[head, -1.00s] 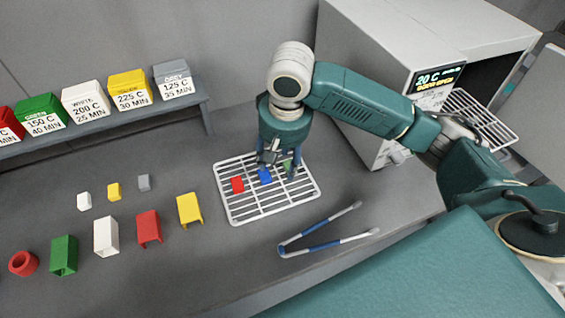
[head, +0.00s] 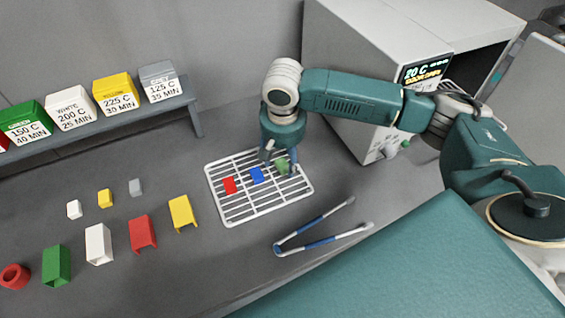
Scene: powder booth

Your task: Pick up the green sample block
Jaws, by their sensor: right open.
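The small green sample block (head: 282,166) is at the right part of the white wire rack (head: 222,210), partly hidden by my right gripper. My right gripper (head: 281,160) points down over the rack, open, with one finger on each side of the green block. I cannot tell whether the fingers touch it. A blue block (head: 257,175) and a red block (head: 230,185) lie on the rack to the left of the green one. My left gripper is not in view.
Tongs with blue grips (head: 320,241) lie in front of the rack. The oven (head: 345,125) stands behind at the right. Small blocks and coloured brackets (head: 142,232) stand on the left of the bench. Labelled boxes (head: 118,92) line a shelf at the back left.

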